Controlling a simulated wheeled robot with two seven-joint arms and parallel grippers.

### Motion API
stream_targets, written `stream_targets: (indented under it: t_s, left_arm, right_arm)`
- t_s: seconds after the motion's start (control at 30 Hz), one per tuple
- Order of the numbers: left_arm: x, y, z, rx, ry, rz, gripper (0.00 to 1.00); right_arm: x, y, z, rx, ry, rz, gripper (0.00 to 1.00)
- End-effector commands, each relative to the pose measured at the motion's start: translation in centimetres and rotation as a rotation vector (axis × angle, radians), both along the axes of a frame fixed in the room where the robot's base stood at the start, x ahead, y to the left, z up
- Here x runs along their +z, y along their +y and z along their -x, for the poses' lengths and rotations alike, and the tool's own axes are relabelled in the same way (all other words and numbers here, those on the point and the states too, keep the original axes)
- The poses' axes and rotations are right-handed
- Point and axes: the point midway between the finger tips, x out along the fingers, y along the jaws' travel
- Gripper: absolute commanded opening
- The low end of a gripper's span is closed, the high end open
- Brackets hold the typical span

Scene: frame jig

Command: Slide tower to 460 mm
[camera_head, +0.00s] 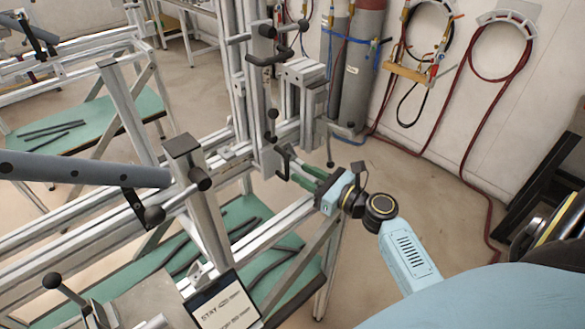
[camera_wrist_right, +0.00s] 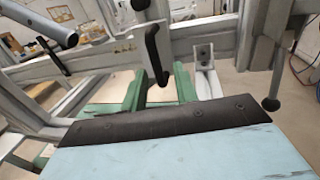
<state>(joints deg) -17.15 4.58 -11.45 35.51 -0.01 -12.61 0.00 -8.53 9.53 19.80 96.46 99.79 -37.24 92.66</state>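The tower (camera_head: 256,85) is an upright aluminium post with black clamps and knobs, standing on the long horizontal rail (camera_head: 268,208) of the jig. A black handle (camera_head: 283,163) sticks out low on the tower's near side. It also shows in the right wrist view (camera_wrist_right: 153,50). My right gripper (camera_head: 302,177) is at this handle. In the right wrist view its two green fingers (camera_wrist_right: 160,82) stand apart, with the handle's lower end seen between their tips. I see no finger touching the handle. Scale figures cannot be read. My left gripper is not in view.
A grey tube (camera_head: 85,170) crosses the jig at the left, near a shorter post (camera_head: 200,205). A sign (camera_head: 222,303) stands at the front. Green shelves (camera_head: 280,262) with dark bars lie below. Gas cylinders (camera_head: 360,75) and red hoses stand by the wall.

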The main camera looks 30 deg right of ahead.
Motion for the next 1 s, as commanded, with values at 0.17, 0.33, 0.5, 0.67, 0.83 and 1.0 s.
stream_targets:
  t_s: [0.17,0.33,0.5,0.67,0.83,1.0]
  left_arm:
    - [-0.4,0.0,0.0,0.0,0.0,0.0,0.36]
    - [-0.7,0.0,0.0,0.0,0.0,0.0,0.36]
    - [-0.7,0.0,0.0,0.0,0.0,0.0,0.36]
    - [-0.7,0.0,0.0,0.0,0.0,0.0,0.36]
    - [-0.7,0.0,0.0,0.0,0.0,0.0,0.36]
    - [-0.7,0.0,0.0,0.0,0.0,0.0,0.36]
  right_arm:
    - [-0.2,-1.4,3.9,-0.002,0.003,0.002,0.3]
    - [-0.1,-2.3,6.4,-0.003,0.001,0.001,0.3]
    - [0.0,-2.7,7.4,-0.002,-0.001,0.002,0.3]
    - [0.1,-2.8,7.6,-0.002,-0.002,0.002,0.3]
    - [0.1,-2.8,7.5,-0.002,-0.001,0.001,0.3]
    - [0.0,-2.8,7.5,-0.003,-0.001,0.001,0.3]
